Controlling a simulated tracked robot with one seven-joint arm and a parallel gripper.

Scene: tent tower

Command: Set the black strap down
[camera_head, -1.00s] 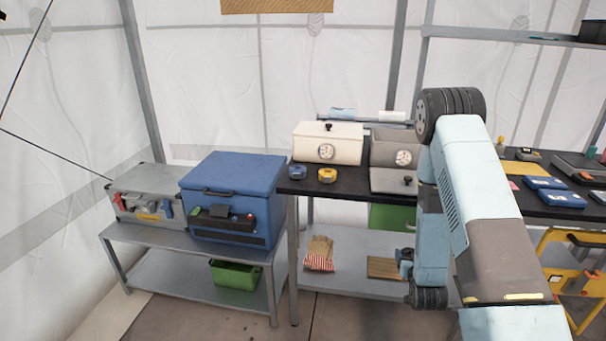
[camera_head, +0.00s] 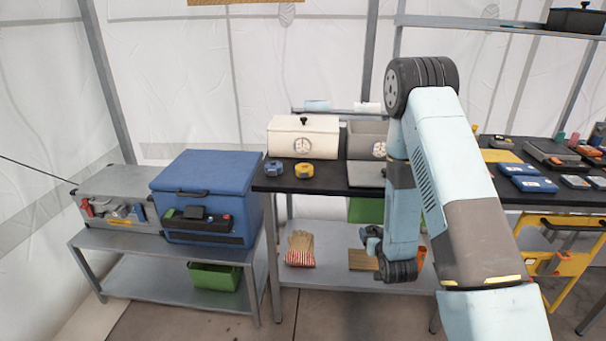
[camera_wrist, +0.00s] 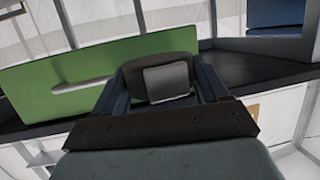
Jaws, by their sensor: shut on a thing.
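My gripper (camera_head: 371,240) is in front of the black workbench, low by its lower shelf, in the head view. In the wrist view its two fingers (camera_wrist: 162,88) are shut on a dark piece with a grey square face, which I take to be the black strap (camera_wrist: 160,62). The strap is held off any surface as far as I can see. In the head view my arm and gripper hide it.
A blue cooler (camera_head: 210,180) stands left.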

